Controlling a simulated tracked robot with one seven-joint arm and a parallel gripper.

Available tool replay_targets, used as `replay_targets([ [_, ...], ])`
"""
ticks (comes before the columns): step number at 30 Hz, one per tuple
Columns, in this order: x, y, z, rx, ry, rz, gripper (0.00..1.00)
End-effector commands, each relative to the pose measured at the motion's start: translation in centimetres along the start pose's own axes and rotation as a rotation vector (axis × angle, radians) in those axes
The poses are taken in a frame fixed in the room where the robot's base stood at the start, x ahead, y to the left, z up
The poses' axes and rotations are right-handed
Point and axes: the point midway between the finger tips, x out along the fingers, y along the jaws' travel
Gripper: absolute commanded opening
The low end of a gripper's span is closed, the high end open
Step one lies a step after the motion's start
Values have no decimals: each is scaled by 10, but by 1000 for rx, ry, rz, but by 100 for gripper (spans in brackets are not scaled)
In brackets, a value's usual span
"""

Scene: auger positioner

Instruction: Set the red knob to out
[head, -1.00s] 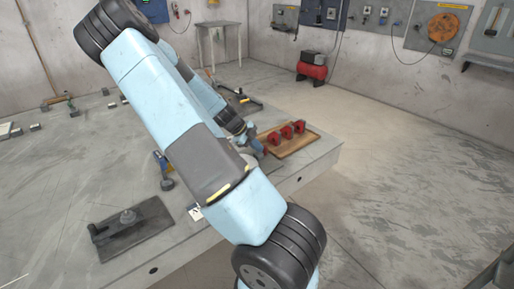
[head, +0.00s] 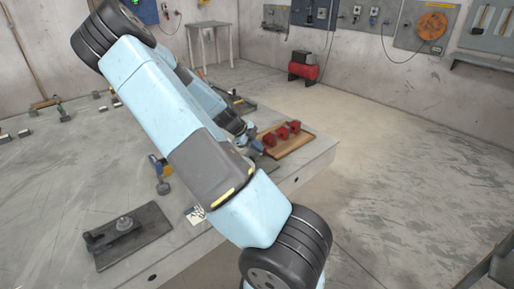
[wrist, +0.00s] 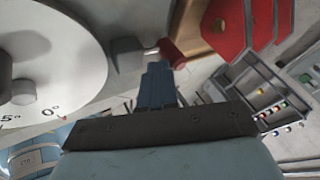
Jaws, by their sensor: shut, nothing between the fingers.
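In the wrist view, the red knob (wrist: 176,53) sits on a short metal stem that comes out of a grey block (wrist: 127,55). A white dial plate (wrist: 60,50) with degree marks stands to the left of the block. My gripper (wrist: 158,72) shows blue fingers held together and empty. Its tips are right beside the knob in the picture; I cannot tell whether they touch it. In the head view, my gripper (head: 258,147) is low near the wooden tray at the table edge. My arm hides the knob and dial there.
The wooden tray (head: 300,148) with red clamp-like parts lies close to the right of my gripper. The floor at right is clear.

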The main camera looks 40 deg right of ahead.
Motion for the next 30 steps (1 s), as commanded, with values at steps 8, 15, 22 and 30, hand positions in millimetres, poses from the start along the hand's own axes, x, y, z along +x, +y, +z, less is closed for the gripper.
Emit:
replay_targets([
  [8, -30, 25, 0, 6, 2, 6, 0],
  [15, -71, 25, 0, 4, 3, 8, 0],
  [22, -100, 24, -1, 7, 6, 10, 0],
  [30, -110, 24, -1, 8, 7, 12, 0],
])
